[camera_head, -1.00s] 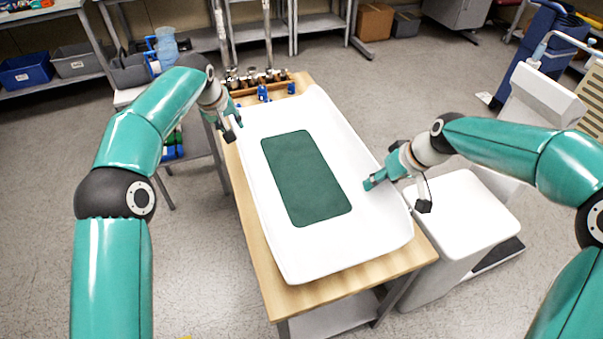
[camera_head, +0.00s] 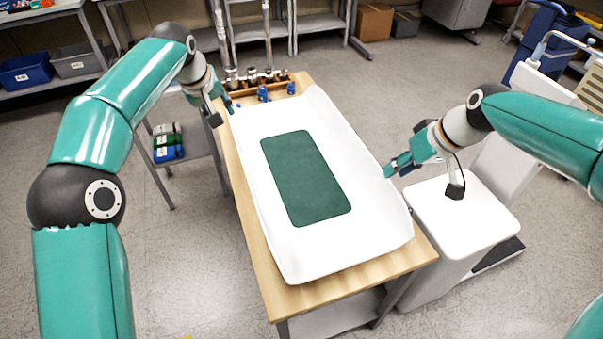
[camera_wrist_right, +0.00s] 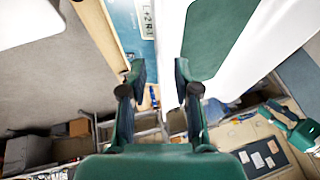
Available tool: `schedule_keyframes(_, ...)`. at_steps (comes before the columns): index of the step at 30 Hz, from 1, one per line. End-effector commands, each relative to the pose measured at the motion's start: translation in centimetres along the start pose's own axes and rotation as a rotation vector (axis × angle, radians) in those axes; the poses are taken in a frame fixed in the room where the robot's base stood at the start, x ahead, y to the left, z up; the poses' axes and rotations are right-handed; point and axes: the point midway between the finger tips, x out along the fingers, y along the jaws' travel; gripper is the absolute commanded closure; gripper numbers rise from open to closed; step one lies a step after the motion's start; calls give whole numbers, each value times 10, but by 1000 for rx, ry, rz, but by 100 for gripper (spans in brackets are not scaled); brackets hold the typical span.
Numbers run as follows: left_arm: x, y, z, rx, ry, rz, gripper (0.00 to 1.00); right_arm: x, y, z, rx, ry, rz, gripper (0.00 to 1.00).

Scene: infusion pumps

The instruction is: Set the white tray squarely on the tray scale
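The white tray (camera_head: 370,240) is long, with raised rims and a dark green mat (camera_head: 305,178) in its middle. It lies over a wooden-topped table, and I cannot make out a scale beneath it. My left gripper (camera_head: 229,104) is at the tray's far left corner; whether its fingers are apart is unclear. My right gripper (camera_head: 391,170) is just off the tray's right rim. In the right wrist view, the right gripper (camera_wrist_right: 160,72) is open, its fingers apart with nothing held. The tray's white edge (camera_wrist_right: 172,25) shows beyond them, beside a blue labelled panel (camera_wrist_right: 138,25).
The wooden tabletop (camera_head: 262,268) shows along the left and near sides. A rack of metal parts (camera_head: 262,82) stands at its far end. A white pedestal (camera_head: 475,225) stands close on the right. A side stand with coloured items (camera_head: 168,145) is at the left.

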Motion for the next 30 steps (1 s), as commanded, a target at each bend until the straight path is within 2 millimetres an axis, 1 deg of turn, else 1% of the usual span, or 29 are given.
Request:
schedule_keyframes(1, 0, 0, 0, 0, 0, 0, 69, -10, 0, 0, 0, 3, 2, 69)
schedule_keyframes(3, 0, 0, 0, 0, 0, 0, 69, -21, 1, 0, 0, 3, 1, 69)
schedule_keyframes(6, 0, 0, 0, 0, 0, 0, 69, -32, 1, 0, 1, 1, 1, 69)
schedule_keyframes(9, 0, 0, 0, 0, 0, 0, 69, -39, 0, 0, 1, 0, 0, 69)
schedule_keyframes(30, 0, 1, 0, 1, 0, 0, 69, -41, 1, 1, 1, 0, 0, 69)
